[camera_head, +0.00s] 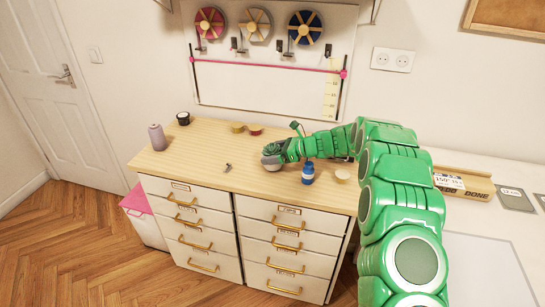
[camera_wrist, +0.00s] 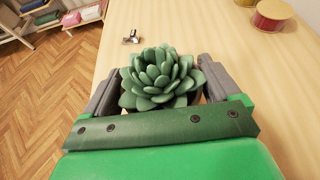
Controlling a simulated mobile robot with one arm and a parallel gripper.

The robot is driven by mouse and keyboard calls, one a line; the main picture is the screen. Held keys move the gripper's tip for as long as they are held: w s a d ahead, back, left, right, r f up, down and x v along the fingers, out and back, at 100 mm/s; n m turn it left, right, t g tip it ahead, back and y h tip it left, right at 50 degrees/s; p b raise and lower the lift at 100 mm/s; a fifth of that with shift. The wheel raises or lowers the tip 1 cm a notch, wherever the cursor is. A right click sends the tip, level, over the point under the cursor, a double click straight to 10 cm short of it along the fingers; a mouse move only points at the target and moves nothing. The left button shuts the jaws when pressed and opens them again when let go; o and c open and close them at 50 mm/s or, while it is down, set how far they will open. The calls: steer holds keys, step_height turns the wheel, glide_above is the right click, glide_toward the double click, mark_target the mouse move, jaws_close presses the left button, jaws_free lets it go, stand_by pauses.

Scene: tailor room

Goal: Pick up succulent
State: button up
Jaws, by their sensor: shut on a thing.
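The succulent (camera_wrist: 160,76) is a green rosette of thick leaves and sits between the two grey fingers of my gripper (camera_wrist: 160,92) in the wrist view. The fingers are shut on it from the left and right. In the head view my gripper (camera_head: 271,159) is low over the wooden top of the drawer cabinet (camera_head: 205,150). A pale rounded pot (camera_head: 272,167) shows just under the gripper there. The leaves hide most of the pot in the wrist view, and I cannot tell whether it touches the top.
A blue bottle (camera_head: 308,173) and a pale round piece (camera_head: 342,174) stand right of my gripper. A small metal clip (camera_head: 228,167) lies to the left. Yellow and red spools (camera_head: 255,130) stand behind. A purple spool (camera_head: 157,137) and black tape (camera_head: 183,118) are at the far left.

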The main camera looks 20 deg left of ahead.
steer(key=s+d+r, duration=0.6)
steer(key=s+r, duration=0.6)
steer(key=shift+s, duration=0.3)
